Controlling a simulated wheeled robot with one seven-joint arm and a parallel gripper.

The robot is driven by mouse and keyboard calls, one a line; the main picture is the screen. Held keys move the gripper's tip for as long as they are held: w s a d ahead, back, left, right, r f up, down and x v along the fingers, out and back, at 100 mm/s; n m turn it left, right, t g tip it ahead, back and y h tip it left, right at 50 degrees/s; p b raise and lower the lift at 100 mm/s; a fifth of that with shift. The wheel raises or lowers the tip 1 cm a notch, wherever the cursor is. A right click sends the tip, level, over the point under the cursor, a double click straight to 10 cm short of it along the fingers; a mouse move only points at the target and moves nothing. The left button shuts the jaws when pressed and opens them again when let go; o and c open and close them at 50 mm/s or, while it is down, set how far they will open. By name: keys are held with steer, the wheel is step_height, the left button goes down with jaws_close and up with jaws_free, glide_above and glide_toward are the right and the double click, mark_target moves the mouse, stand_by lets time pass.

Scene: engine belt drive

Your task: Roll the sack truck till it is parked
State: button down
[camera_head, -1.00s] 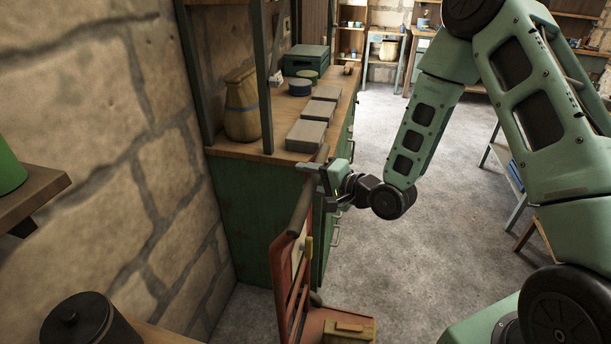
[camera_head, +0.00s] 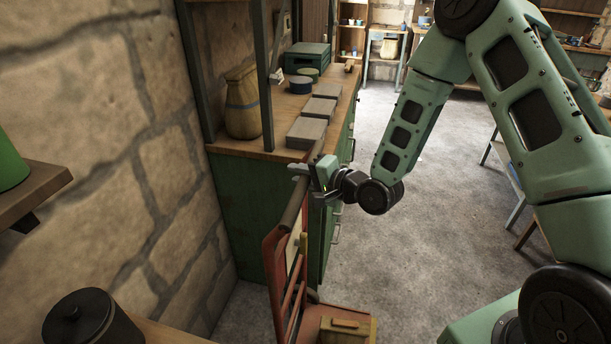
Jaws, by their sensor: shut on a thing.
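The sack truck (camera_head: 279,265) has a red frame and a dark handle bar at its top. It stands upright beside the end of the green cabinet, at the lower middle of the view. A yellowish box (camera_head: 346,331) sits low at its foot, partly cut off by the bottom edge. My gripper (camera_head: 308,176) is shut on the truck's handle near its upper end. The gripper body hides part of the handle. The truck's wheels are hardly visible.
The green cabinet (camera_head: 238,220) with a wooden top carries grey boxes (camera_head: 307,132) and a sack (camera_head: 242,104). A stone wall (camera_head: 110,150) lies left. A dark pot (camera_head: 88,322) stands at lower left. Grey floor (camera_head: 430,240) is open to the right.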

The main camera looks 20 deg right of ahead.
steer(key=w+a+b, duration=0.4)
steer(key=w+a, duration=0.4)
steer(key=a, duration=0.3)
steer(key=w+a+b, duration=0.4)
steer(key=w+a, duration=0.4)
steer(key=a, duration=0.4)
steer(key=shift+a+r+b, duration=0.25)
steer(key=shift+r+b, duration=0.1)
steer(key=shift+b, duration=0.05)
steer(key=shift+s+a, duration=0.15)
steer(key=shift+a, duration=0.15)
steer(key=c, duration=1.4)
jaws_free()
steer(key=shift+a, duration=0.1)
steer(key=shift+o, duration=1.1)
steer(key=shift+a+f, duration=0.15)
steer(key=shift+a, duration=0.05)
steer(key=b+v, duration=0.2)
steer(key=v, duration=1.5)
steer(key=shift+d+b, duration=0.2)
steer(key=shift+b, duration=0.1)
